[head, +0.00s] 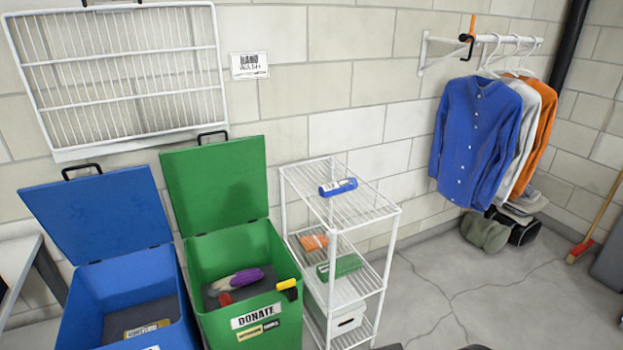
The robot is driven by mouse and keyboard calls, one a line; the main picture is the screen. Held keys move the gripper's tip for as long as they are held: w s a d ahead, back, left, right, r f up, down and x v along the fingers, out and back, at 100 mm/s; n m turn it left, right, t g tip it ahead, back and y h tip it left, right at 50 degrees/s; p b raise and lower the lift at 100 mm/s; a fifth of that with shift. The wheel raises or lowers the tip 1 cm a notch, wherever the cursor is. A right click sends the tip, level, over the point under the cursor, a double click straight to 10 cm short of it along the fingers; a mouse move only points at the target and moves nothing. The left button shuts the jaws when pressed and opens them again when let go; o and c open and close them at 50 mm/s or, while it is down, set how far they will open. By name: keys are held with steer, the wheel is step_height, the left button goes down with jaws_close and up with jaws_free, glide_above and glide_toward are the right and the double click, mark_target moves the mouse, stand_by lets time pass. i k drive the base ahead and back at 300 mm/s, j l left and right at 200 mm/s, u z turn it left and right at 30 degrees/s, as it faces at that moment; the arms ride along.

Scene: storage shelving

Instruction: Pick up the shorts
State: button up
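I cannot clearly pick out a pair of shorts. A soft olive-green item (485,232) lies low by the wall, under the hanging shirts; I cannot tell whether it is the shorts or a bag. A black item (525,232) sits beside it, with grey, shoe-like things (530,202) just above, partly hidden by the clothes. A blue shirt (475,140), a light grey shirt (532,120) and an orange garment (547,118) hang from a white wall rack (487,39). My gripper is not in view.
An open green bin (226,245) marked DONATE and an open blue bin (112,290) stand at the left, holding small items. A white wire shelf (341,208) stands right of them. A red-headed broom (597,222) leans at the far right. The cracked floor (480,300) between is clear.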

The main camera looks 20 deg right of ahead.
mark_target(349, 184)
steer(key=i+l+u, duration=0.15)
steer(key=l+u, duration=0.25)
steer(key=l, duration=0.25)
steer(key=l+u, duration=0.35)
steer(key=l, duration=0.3)
steer(key=l+u, duration=0.4)
steer(key=l, duration=0.3)
steer(key=k+l+u, duration=0.1)
steer(key=l+u, duration=0.3)
steer(key=l, duration=0.25)
steer(key=l+u, duration=0.4)
steer(key=l, duration=0.2)
steer(key=l+u, duration=0.35)
steer(key=l, duration=0.25)
steer(key=l+u, duration=0.4)
steer(key=l, duration=0.15)
